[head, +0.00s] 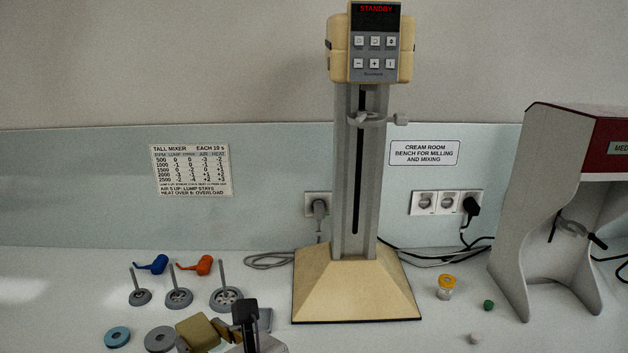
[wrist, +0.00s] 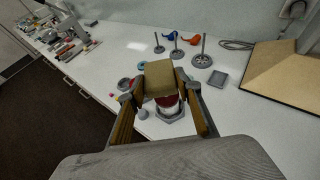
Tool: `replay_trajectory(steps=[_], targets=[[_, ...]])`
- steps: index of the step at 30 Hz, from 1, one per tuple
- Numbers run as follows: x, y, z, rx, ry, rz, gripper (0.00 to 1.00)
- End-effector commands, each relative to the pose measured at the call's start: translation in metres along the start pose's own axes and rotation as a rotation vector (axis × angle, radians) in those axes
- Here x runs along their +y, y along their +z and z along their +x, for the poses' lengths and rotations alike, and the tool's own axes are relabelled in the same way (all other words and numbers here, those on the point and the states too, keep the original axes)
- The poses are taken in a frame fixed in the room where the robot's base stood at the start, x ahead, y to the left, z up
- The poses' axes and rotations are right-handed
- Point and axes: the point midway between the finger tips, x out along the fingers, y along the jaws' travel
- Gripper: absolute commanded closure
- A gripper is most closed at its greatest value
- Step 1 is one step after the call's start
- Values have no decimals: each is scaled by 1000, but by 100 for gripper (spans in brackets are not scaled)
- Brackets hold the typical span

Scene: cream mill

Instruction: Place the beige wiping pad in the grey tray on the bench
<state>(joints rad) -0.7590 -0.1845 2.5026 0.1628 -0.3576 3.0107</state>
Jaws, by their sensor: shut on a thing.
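The beige wiping pad (wrist: 160,76) is held between the two fingers of my gripper (wrist: 160,92), which is shut on it. In the head view the pad (head: 196,331) shows at the bottom edge, beside my gripper (head: 212,335). The pad is above the bench, tilted in the head view. The grey tray (wrist: 217,79) is a small square on the bench, to the right of the pad in the wrist view and apart from it. In the head view the tray (head: 265,318) is partly hidden behind my gripper. I see nothing in the tray.
A red and white item with a grey hexagonal base (wrist: 170,117) is below the pad. Three stirrer discs with rods (head: 179,297), blue (head: 152,264) and orange (head: 196,265) pieces and grey rings (head: 160,339) are nearby. The mixer's beige base (head: 350,290) stands right of the tray.

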Motion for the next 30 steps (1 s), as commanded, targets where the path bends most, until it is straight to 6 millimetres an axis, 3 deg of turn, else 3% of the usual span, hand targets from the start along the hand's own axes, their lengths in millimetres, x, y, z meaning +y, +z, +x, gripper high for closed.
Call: replay_trajectory(steps=[14,30], targets=[[0,-10,6,3,-5,0,77],[-16,-43,51,2,-100,42,77]])
